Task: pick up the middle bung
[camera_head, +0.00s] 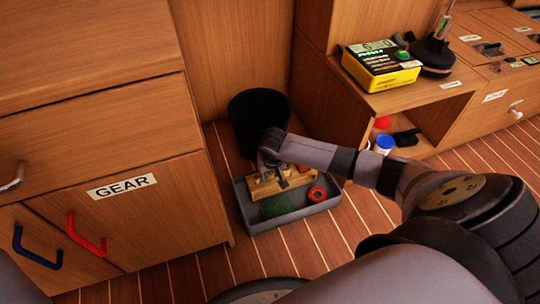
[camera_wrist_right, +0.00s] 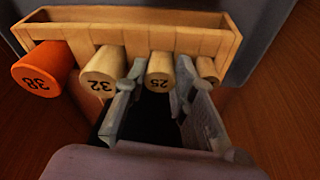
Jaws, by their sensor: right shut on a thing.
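A wooden rack (camera_wrist_right: 135,35) holds a row of bungs; it also shows in the head view (camera_head: 262,187), in a grey tray (camera_head: 291,217). In the wrist view, the middle wooden bung marked 25 (camera_wrist_right: 158,70) sits between a larger one marked 32 (camera_wrist_right: 101,70) and a smaller one (camera_wrist_right: 207,69). An orange plug marked 38 (camera_wrist_right: 42,70) is at the far left. My right gripper (camera_head: 281,176) reaches down over the rack. Its fingers (camera_wrist_right: 160,75) are shut on the bung marked 25, which still appears to sit at the rack. My left gripper is out of view.
A green item (camera_head: 275,206) and a red ring (camera_head: 317,194) lie in the tray. A black bin (camera_head: 258,115) stands behind it. A GEAR cabinet (camera_head: 140,205) is at the left. A yellow meter (camera_head: 380,65) sits on a bench at the right.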

